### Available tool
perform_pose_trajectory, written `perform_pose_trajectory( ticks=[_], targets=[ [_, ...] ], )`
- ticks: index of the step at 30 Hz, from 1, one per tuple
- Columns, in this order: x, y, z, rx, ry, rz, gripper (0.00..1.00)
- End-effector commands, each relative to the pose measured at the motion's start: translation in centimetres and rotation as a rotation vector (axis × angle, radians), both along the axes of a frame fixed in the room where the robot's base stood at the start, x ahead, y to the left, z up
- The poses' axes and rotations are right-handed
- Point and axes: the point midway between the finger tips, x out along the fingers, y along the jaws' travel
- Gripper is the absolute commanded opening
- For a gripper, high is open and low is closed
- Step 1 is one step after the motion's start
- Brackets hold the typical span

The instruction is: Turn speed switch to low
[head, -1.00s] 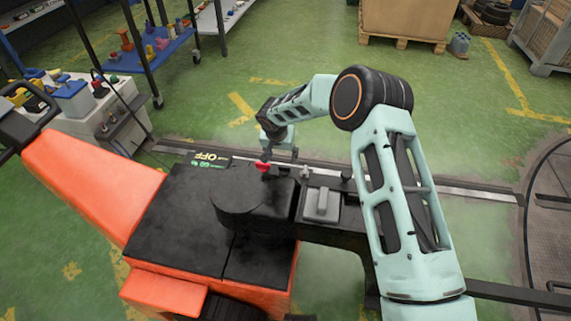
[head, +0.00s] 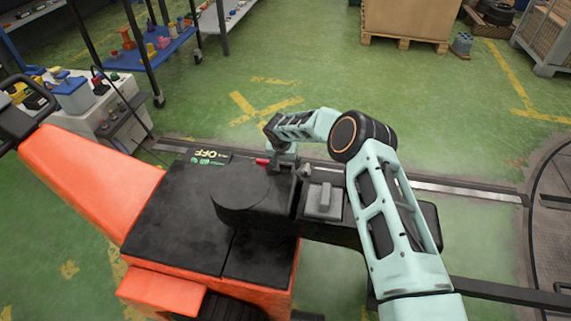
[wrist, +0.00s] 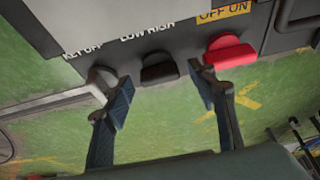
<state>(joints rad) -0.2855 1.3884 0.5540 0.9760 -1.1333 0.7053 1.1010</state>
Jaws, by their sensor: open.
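The speed switch is a black knob (wrist: 158,72) under the "LOW HIGH" label (wrist: 147,31) on the grey panel in the wrist view. Its exact setting is hard to tell. My gripper (wrist: 162,80) is open, with one finger on the left and one on the right of the black knob. A gap shows between the knob and each finger. In the head view my gripper (head: 284,163) is at the machine's far edge, and the black knob is hidden there.
A red knob (wrist: 228,52) under "OFF ON" is close to my right finger; it also shows in the head view (head: 262,161). Another control under "KEY OFF" (wrist: 82,48) is partly hidden by my left finger. A grey lever block (head: 322,202) stands on the machine.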

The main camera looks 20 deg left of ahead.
Motion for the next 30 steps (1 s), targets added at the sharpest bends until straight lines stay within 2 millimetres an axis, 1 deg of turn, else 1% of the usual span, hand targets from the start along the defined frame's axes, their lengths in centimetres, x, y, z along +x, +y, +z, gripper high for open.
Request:
perform_pose_trajectory(
  ticks=[5, 15, 17, 25, 30],
  targets=[
    [-0.01, 0.0, 0.02, 0.0, 0.0, 0.0, 0.52],
    [-0.02, 0.01, 0.02, 0.0, 0.0, 0.001, 0.16],
    [-0.02, 0.01, 0.02, 0.0, 0.0, 0.001, 0.1],
    [-0.01, -0.06, -0.05, 0.0, 0.0, 0.029, 0.1],
    [0.06, -0.12, -0.05, 0.001, -0.001, 0.104, 0.1]
  ],
)
